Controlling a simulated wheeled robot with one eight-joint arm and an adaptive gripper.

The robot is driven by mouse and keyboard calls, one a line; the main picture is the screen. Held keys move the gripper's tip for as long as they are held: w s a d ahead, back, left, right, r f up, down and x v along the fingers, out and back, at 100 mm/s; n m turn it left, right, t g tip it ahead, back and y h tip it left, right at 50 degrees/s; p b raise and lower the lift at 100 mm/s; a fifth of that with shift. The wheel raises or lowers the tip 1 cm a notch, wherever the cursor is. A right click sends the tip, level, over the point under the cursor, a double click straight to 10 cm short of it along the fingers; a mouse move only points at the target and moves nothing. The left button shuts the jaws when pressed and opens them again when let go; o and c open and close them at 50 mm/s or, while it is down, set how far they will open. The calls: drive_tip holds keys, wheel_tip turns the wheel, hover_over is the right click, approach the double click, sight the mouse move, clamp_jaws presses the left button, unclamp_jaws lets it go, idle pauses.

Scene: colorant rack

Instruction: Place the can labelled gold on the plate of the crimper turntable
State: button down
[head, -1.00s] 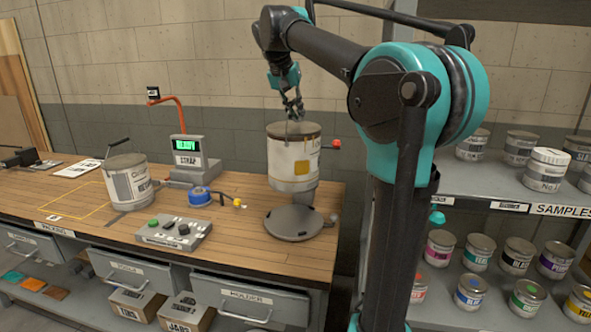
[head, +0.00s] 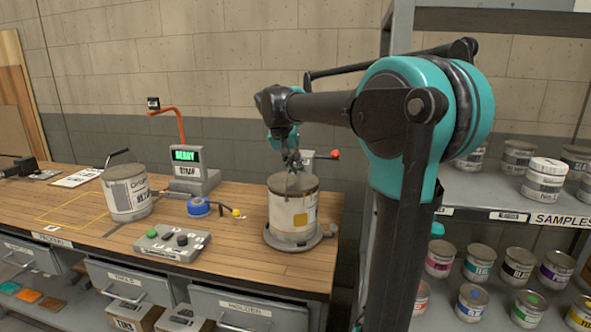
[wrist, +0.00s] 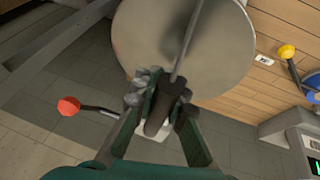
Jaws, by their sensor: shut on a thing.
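The can with a gold square on its label (head: 294,212) is upright at the crimper turntable, over its round grey plate (head: 270,241). Its base appears to be on or just above the plate; I cannot tell whether they touch. My gripper (head: 292,163) is above the can and shut on its handle. In the wrist view my gripper (wrist: 165,100) closes around the thin handle bar above the grey lid (wrist: 215,50). The crimper's red-knobbed lever (head: 335,154) stands behind the can and also shows in the wrist view (wrist: 70,106).
On the bench, a control box (head: 172,243) and a blue tape roll (head: 199,207) lie left of the turntable. Another can (head: 126,195) stands further left, near a READY display (head: 185,156). A shelf of sample cans (head: 520,215) is at right.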

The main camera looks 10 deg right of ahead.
drive_tip(key=c, duration=1.6)
unclamp_jaws()
drive_tip(key=shift+f, duration=0.1)
drive_tip(key=shift+o, duration=0.2)
drive_tip(key=v, duration=1.2)
